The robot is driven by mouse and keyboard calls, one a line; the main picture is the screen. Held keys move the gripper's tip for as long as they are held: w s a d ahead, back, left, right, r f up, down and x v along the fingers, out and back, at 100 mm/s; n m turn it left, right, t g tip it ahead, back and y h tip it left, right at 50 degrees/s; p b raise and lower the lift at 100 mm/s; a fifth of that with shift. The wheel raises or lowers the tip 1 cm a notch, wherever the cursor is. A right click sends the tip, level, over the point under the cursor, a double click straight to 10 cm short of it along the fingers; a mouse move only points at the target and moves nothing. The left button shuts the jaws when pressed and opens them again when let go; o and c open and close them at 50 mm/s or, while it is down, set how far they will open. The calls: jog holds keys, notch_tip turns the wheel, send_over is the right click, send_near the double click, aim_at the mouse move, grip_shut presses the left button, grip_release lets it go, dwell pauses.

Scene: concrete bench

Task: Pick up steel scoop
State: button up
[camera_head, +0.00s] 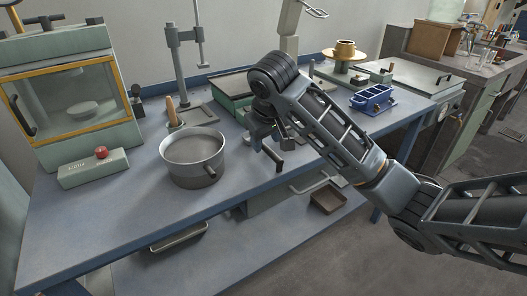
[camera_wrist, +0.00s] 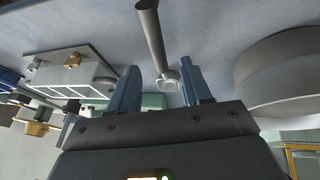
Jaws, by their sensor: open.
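What looks like the steel scoop (camera_wrist: 152,36) shows in the wrist view as a grey rod-like handle running down from the top edge to a small pale squarish end. That end shows between the two blue-grey fingertips of my gripper (camera_wrist: 162,76). The jaws are apart and nothing is clamped. I cannot tell how far the scoop is from the fingers in depth. In the head view my gripper (camera_head: 268,148) is low over the bench, right of the pot, and the scoop cannot be made out clearly there.
A grey metal pot (camera_head: 192,152) stands left of my gripper; it also shows in the wrist view (camera_wrist: 285,72). A stand (camera_head: 178,70) and a glass-fronted case (camera_head: 75,100) are farther left. A blue tray (camera_head: 371,98) lies to the right. The bench's front left (camera_head: 95,220) is clear.

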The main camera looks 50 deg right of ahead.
aim_at(265, 146)
jog(key=x, duration=0.3)
jog(key=shift+f, duration=0.1)
grip_shut()
dwell(0.4)
